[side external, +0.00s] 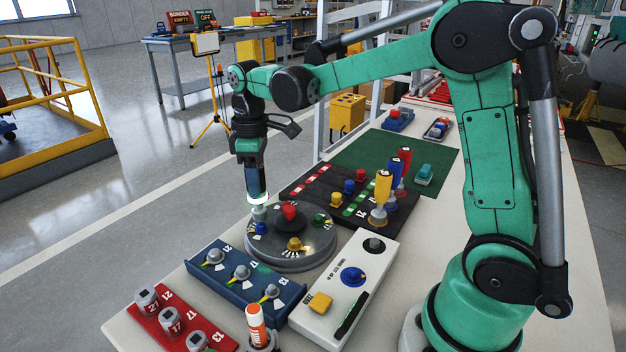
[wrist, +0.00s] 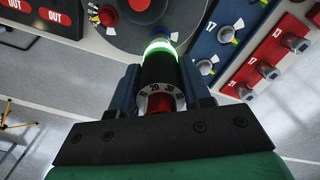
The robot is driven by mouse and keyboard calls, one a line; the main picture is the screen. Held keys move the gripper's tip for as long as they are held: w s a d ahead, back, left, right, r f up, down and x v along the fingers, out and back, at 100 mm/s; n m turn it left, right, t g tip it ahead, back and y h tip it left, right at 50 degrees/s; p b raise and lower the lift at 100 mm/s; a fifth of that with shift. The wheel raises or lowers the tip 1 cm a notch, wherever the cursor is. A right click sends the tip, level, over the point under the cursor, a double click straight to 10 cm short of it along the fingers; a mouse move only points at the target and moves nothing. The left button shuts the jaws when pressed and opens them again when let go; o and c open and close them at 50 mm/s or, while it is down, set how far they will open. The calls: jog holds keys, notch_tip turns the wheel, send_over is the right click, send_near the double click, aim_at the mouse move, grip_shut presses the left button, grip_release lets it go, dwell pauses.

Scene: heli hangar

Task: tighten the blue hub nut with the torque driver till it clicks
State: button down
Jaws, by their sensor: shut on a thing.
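My gripper (side external: 252,170) is shut on the torque driver (side external: 257,187), which points down over the left part of the round grey hub plate (side external: 292,263). In the wrist view the driver (wrist: 158,72) sits between both fingers, with a green lit ring and a numbered dial. The blue hub nut (side external: 261,228) is at the plate's left side, at or just under the driver's tip; I cannot tell whether they touch. A red knob (side external: 289,210), a yellow nut (side external: 295,243) and a green nut (side external: 319,220) are also on the plate.
A blue rack (side external: 245,277) with several numbered pieces and a red rack (side external: 180,325) stand in front. A white panel (side external: 345,270) is to the right. A dark tray (side external: 330,180) holds yellow, blue and red tools behind. The green mat (side external: 365,150) has free room.

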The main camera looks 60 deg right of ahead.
jog(key=shift+r, duration=0.25)
jog(key=shift+r, duration=2)
